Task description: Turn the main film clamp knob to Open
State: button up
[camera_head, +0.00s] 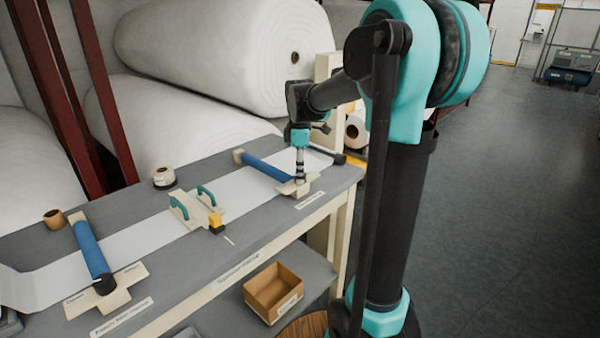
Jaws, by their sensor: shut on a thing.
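A clamp with a blue bar (266,168) lies across the white film (150,233) at the right end of the workbench. Its beige end plate (290,189) sits at the bar's near end, by the bench's front edge. My gripper (300,179) points straight down at this plate and is shut on the clamp knob there. The fingers hide most of the knob, so I cannot tell which way it points. A second blue bar clamp (91,250) lies at the left, with a dark knob (104,285) on its plate. The small labels are too blurred to read surely.
Two green-handled tools (181,208) and a yellow-topped item (216,221) stand mid-bench. Tape rolls (164,176) sit along the back. Large white wadding rolls (228,55) are behind. An open cardboard box (273,290) is on the lower shelf.

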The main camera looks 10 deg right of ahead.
dwell(0.4)
jog(key=o, duration=1.2)
jog(key=shift+c, duration=0.2)
notch_tip(320, 180, up, 12)
jog(key=s+d+f+m+t, duration=0.2)
jog(key=s+f+m, duration=0.6)
jog(key=f, duration=0.6)
jog(key=s+d+f+m+t, duration=0.2)
jog(key=s+f+m, duration=0.6)
jog(key=s+f, duration=0.5)
jog(key=shift+s+f, duration=0.15)
jog(key=shift+f, duration=0.2)
